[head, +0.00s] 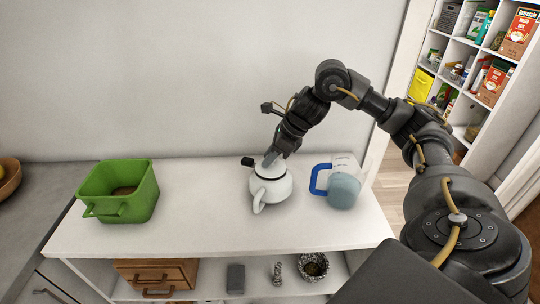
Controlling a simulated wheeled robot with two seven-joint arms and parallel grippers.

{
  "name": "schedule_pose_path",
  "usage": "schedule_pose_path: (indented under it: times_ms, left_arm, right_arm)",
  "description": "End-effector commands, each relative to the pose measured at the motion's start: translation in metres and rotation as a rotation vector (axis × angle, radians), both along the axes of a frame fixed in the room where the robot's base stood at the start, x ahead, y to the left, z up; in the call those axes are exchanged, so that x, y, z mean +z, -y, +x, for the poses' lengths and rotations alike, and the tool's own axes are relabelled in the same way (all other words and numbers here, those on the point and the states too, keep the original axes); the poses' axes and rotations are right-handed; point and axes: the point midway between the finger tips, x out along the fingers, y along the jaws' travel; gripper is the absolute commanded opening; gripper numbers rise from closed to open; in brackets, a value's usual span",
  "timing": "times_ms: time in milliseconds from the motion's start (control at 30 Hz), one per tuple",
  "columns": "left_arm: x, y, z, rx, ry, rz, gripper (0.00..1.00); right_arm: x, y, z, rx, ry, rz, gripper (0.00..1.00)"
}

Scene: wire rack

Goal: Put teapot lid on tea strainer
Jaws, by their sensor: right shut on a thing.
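A white teapot (272,190) stands on the white top, its curved white spout or handle towards me. A white teapot lid (267,170) with a dark rim sits at the teapot's mouth. My right gripper (272,158) reaches down from above and is shut on the lid's top; its fingertips are small and partly hidden. I cannot pick out the tea strainer; the dark line under the lid may be its edge. Whether the lid rests on it or hovers just above, I cannot tell. A small black part (247,161) shows at the teapot's left. My left gripper is out of view.
A green bin (118,192) stands at the left, and a pitcher with a blue handle (343,190) stands close right of the teapot. The white top (200,220) is clear between bin and teapot. Wooden drawers (155,275) and a patterned bowl (313,267) are on the shelf below.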

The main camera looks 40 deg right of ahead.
Motion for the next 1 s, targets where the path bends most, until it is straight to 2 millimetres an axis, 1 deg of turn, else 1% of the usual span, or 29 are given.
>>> schedule_pose_path:
  times_ms: [433, 800, 1000]
  left_arm:
    - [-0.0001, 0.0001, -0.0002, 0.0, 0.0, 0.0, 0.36]
    - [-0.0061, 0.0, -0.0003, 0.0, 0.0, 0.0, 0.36]
    - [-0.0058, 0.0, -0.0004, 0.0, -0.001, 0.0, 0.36]
  right_arm:
    - [0.0, -0.0001, 0.0001, 0.0, 0.0, 0.0, 0.0]
    - [-0.0067, 0.0, 0.0001, 0.003, 0.001, 0.002, 0.0]
    - [-0.0064, -0.0001, 0.0001, 0.004, 0.001, 0.001, 0.0]
